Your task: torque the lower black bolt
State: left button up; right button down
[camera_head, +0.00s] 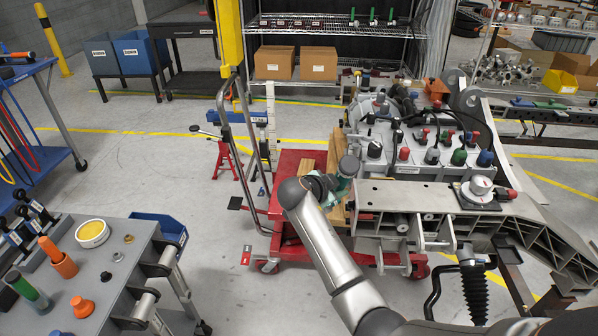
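The chassis fixture is a pale grey metal frame (405,196) right of centre, above a red wheeled base (292,166). Small fasteners show along its front edge, but they are too small for me to single out a lower black bolt. My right arm comes in from the bottom and reaches up to the left end of the frame. My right gripper (343,184) is beside that end, partly hidden by its own wrist, with teal and grey parts around it. I cannot tell whether its fingers are open or what they hold. My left gripper is out of view.
A grey bench (100,262) with knobs, a yellow-topped tin (92,233) and a blue bin (160,228) stands at lower left. Capped parts (432,156) crowd behind the frame. A black coil strut (475,290) hangs at lower right.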

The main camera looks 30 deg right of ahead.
jog(key=shift+w+r+m+g, duration=0.25)
jog(key=shift+w+m+g, duration=0.35)
jog(key=shift+w+g, duration=0.1)
jog(key=shift+w+a+r+m+g+b, duration=0.15)
jog(key=shift+w+a+m+g+b, duration=0.15)
jog(key=shift+m+g+b, duration=0.15)
jog(key=a+r+m+g+y+b, duration=0.2)
jog(key=a+r+m+g, duration=0.25)
jog(key=a+r, duration=0.4)
jog(key=s+d+p, duration=0.3)
jog(key=d, duration=0.2)
jog(key=shift+f+t, duration=0.3)
jog(key=shift+f, duration=0.15)
jog(key=shift+r, duration=0.15)
jog(key=shift+s+d+p, duration=0.5)
jog(key=shift+d+p, duration=0.35)
jog(key=shift+d, duration=0.05)
jog(key=shift+s, duration=0.15)
